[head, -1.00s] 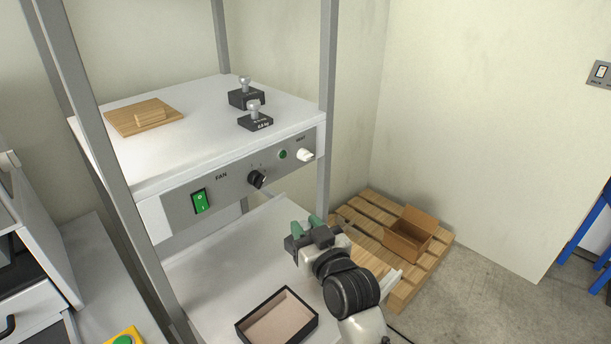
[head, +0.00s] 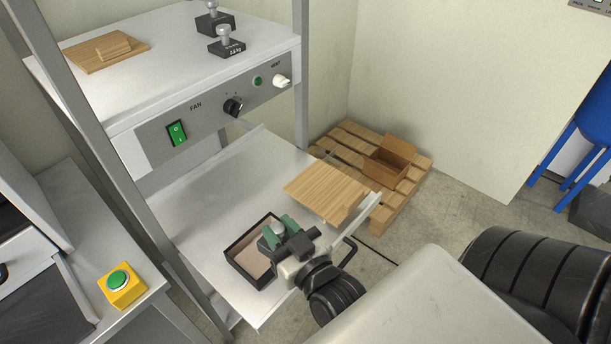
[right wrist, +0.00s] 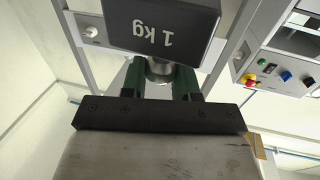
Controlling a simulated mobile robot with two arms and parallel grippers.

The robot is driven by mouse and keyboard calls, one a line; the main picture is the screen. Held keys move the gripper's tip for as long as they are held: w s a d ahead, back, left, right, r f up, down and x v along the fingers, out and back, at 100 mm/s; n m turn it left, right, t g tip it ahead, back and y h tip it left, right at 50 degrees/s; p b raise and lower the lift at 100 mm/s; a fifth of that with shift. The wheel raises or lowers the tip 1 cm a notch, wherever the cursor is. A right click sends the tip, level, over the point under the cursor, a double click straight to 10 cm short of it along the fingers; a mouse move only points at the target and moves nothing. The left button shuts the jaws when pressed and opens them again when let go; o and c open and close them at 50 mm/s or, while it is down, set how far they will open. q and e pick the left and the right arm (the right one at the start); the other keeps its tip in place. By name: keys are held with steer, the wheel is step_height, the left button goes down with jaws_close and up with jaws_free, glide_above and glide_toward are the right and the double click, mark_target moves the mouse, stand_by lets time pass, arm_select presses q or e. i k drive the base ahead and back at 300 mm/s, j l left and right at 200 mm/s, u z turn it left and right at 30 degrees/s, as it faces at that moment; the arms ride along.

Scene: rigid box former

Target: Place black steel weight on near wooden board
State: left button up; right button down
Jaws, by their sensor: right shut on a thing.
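The black steel weight, marked 1 kg, shows in the right wrist view (right wrist: 160,22). My right gripper (right wrist: 162,78) is shut on its round silver knob. In the head view, my right gripper (head: 278,231) is over the open black box on the lower shelf, its green fingers around a silver knob; the weight's body is mostly hidden there. A wooden board (head: 318,187) with a small block at its edge lies at the right of the lower shelf. Another wooden board (head: 85,54) with a block on it lies on the upper surface. My left gripper is not in view.
The open black box (head: 236,262) has a beige inside. Two dark weights with knobs stand on the upper surface (head: 175,55), one in front (head: 228,47). A vertical post (head: 95,130) stands left. The lower shelf's left part (head: 195,200) is clear. A pallet with a carton (head: 388,163) is beyond.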

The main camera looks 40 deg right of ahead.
mark_target(320, 185)
steer(key=l+u, duration=0.25)
steer(key=u, duration=0.25)
steer(key=l+u, duration=0.3)
steer(key=u, duration=0.2)
steer(key=k+l+u, duration=0.1)
steer(key=u, duration=0.4)
steer(key=k+l+u, duration=0.3)
steer(key=k+l, duration=0.2)
steer(key=l, duration=0.25)
steer(key=k+l+u, duration=0.35)
steer(key=k+l, duration=1.1)
